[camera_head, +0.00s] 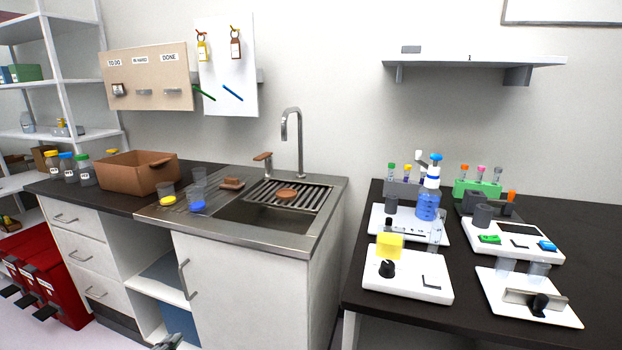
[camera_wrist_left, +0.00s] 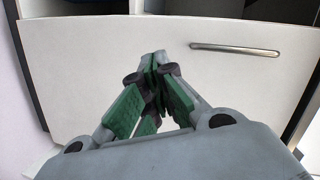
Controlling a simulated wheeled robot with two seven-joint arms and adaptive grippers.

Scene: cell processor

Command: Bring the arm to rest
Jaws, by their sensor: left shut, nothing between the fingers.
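My left gripper (camera_wrist_left: 155,75) fills the middle of the left wrist view. Its green-padded fingers meet at the tips, and it is shut with nothing held. Behind it is the white cabinet front (camera_wrist_left: 90,60) with a metal bar handle (camera_wrist_left: 235,49). I cannot tell how far the fingertips are from this front. In the head view only a small grey piece of my left arm shows at the bottom edge, low in front of the sink cabinet (camera_head: 235,290). My right gripper is in neither view.
The sink counter (camera_head: 290,238) holds a brown box (camera_head: 128,175) and several cups. Red bins (camera_head: 45,280) stand at the lower left. A wall shelf (camera_head: 470,62) hangs above.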

